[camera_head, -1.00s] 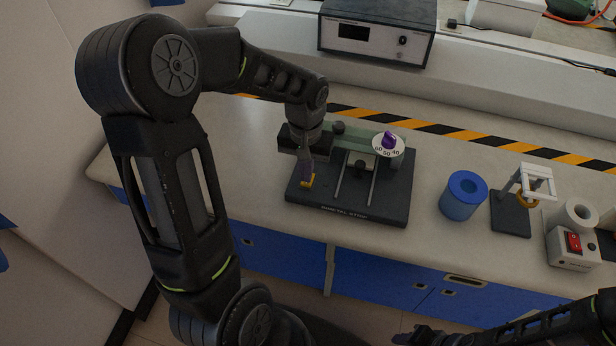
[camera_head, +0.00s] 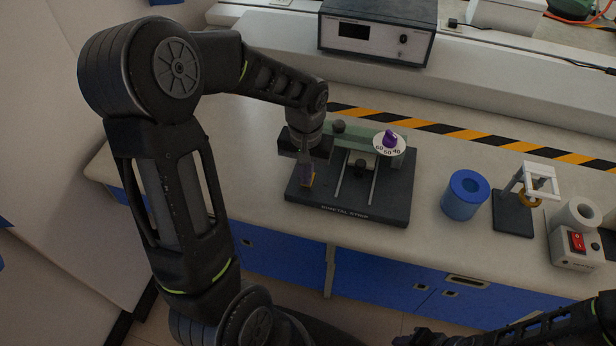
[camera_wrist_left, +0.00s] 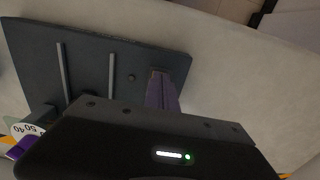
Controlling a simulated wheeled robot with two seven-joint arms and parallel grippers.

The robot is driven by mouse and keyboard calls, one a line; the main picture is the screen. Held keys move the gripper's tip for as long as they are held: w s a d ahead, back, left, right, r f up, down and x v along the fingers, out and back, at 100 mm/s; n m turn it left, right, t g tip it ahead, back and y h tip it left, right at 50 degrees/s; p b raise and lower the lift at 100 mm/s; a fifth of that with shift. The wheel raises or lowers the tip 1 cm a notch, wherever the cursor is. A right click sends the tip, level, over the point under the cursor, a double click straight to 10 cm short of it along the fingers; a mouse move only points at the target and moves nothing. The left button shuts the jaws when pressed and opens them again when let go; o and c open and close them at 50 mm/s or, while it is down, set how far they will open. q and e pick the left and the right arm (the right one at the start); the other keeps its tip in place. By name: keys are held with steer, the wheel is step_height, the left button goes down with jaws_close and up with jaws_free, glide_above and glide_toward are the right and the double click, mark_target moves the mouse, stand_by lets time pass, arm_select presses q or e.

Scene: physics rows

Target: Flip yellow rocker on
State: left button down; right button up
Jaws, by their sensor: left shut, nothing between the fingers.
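The yellow rocker (camera_head: 312,180) sits at the left end of a dark base plate (camera_head: 385,212) on the bench. Only a small yellow part shows beside my fingers. My left gripper (camera_head: 306,181) points down at the rocker with its purple-grey fingers shut and empty. The fingertips are at the rocker, but I cannot tell whether they press on it. In the left wrist view the shut fingers (camera_wrist_left: 161,88) reach over the plate's edge and hide most of the rocker. My right gripper (camera_head: 418,338) is at the bottom edge, dark and partly cut off; its jaws are unclear.
The plate also carries two rails, a green bar and a white dial (camera_head: 389,144) with a purple knob. To the right stand a blue cylinder (camera_head: 464,195), a small white stand (camera_head: 535,182) and a box with a red switch (camera_head: 577,242). A grey instrument (camera_head: 377,32) stands behind.

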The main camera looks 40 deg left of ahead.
arm_select(q)
steer(key=shift+r+p, duration=2.55)
steer(key=shift+r, duration=0.9)
